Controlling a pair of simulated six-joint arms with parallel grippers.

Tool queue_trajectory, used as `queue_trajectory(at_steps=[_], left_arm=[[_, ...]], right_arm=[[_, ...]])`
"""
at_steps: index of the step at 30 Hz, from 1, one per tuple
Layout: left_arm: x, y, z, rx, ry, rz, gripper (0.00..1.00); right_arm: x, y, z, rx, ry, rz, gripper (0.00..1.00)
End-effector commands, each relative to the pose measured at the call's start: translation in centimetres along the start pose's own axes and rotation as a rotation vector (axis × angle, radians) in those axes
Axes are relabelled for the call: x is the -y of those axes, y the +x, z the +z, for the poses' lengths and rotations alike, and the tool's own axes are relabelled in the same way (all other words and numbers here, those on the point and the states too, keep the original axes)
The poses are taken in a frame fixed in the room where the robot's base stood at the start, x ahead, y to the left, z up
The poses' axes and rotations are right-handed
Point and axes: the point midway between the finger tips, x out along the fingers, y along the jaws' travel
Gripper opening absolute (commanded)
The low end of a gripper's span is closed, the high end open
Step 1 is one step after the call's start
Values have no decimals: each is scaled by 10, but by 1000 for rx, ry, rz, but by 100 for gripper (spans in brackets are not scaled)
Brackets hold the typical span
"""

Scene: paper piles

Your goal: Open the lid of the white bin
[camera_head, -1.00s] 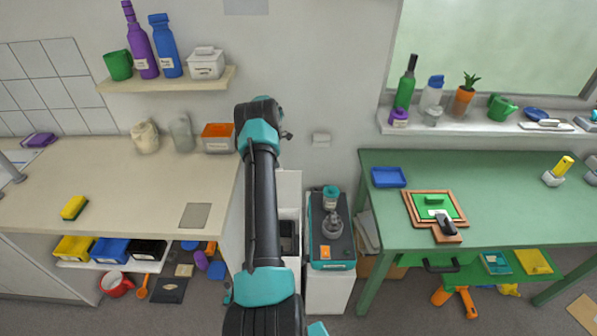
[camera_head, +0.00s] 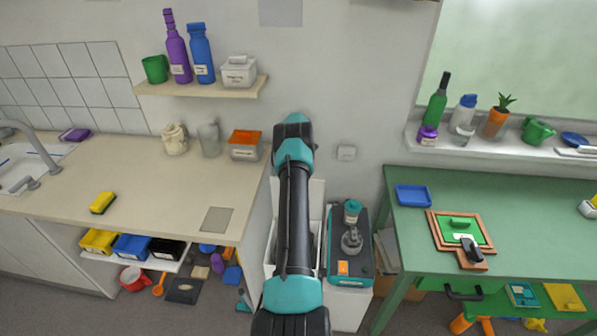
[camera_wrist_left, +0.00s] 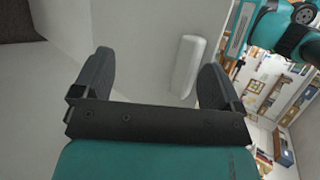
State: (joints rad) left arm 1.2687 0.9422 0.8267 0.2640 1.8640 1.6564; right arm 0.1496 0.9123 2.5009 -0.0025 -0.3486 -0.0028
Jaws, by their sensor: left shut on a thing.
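The white bin (camera_head: 271,246) stands on the floor between the beige counter and the green table, mostly behind my arm. Its white lid (camera_head: 317,195) appears raised at the back, and part of the dark inside shows beside my arm. In the left wrist view my left gripper (camera_wrist_left: 155,70) has one finger on each side of a pale surface with a rounded white bar (camera_wrist_left: 187,65). It is shut on what looks like the lid, but the contact is hard to see. In the head view the gripper is hidden behind my arm. My right gripper is not in view.
A grey and teal machine (camera_head: 347,250) on a white stand is close to the right of the bin. The beige counter (camera_head: 150,190) is to the left and the green table (camera_head: 530,220) to the right. A wall shelf (camera_head: 200,88) holds bottles above the counter.

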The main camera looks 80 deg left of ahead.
Motion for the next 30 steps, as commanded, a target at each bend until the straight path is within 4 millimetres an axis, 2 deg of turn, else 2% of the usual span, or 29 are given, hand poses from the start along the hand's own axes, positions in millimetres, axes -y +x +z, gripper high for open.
queue_trajectory(at_steps=[1,11,14,15,16,21,30], left_arm=[[-4,5,-4,1,-4,0,73],[-3,3,-3,0,-4,2,69],[2,-1,-1,0,-3,3,58],[4,-3,0,0,-3,3,50],[7,-5,1,0,-3,3,49],[28,-22,8,0,-2,4,49],[48,-3,6,-1,-2,1,49]], right_arm=[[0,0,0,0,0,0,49],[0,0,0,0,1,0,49],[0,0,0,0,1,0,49],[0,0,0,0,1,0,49],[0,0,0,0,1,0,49],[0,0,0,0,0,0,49],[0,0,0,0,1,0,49]])
